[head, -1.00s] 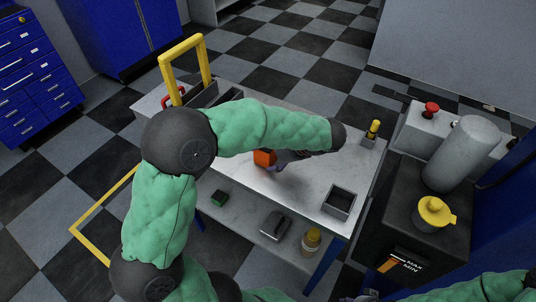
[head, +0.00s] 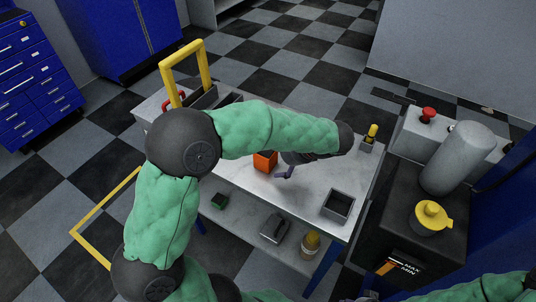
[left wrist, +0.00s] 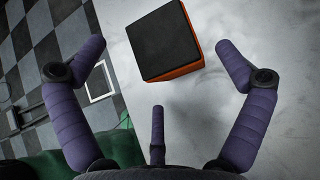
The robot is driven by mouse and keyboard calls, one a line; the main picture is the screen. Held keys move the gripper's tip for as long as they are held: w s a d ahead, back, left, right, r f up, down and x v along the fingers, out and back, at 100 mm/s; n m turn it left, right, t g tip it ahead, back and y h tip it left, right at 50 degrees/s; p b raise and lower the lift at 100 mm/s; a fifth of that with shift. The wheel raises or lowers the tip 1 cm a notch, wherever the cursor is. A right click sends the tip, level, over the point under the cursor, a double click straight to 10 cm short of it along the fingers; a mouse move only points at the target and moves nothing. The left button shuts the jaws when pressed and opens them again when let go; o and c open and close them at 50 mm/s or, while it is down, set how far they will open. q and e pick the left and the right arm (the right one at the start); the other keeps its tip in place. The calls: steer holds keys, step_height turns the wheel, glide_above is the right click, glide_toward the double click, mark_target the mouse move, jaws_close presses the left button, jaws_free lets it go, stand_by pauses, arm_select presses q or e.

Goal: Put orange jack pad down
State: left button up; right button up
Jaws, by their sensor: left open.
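The orange jack pad (head: 264,162) is a block with orange sides and a black face. It rests on the pale top of the cart, partly hidden behind my left forearm in the head view. In the left wrist view the pad (left wrist: 165,40) lies beyond the open fingers, its black face toward the camera and an orange side showing. My left gripper (head: 285,174) is open and empty, just to the right of the pad. Its purple fingers (left wrist: 162,62) are spread wide and do not touch the pad. My right gripper is not seen.
A small open grey box (head: 338,205) stands at the cart's right front, and a yellow-topped item in a holder (head: 369,140) at its far right. A yellow handle frame (head: 184,70) rises at the left end. The white tabletop (head: 310,183) between is clear.

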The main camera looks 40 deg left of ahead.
arm_select(q)
steer(key=p+v, duration=0.3)
steer(key=v, duration=0.6)
steer(key=shift+d+r+p, duration=0.15)
steer(key=shift+r+p, duration=0.1)
steer(key=shift+p, duration=0.1)
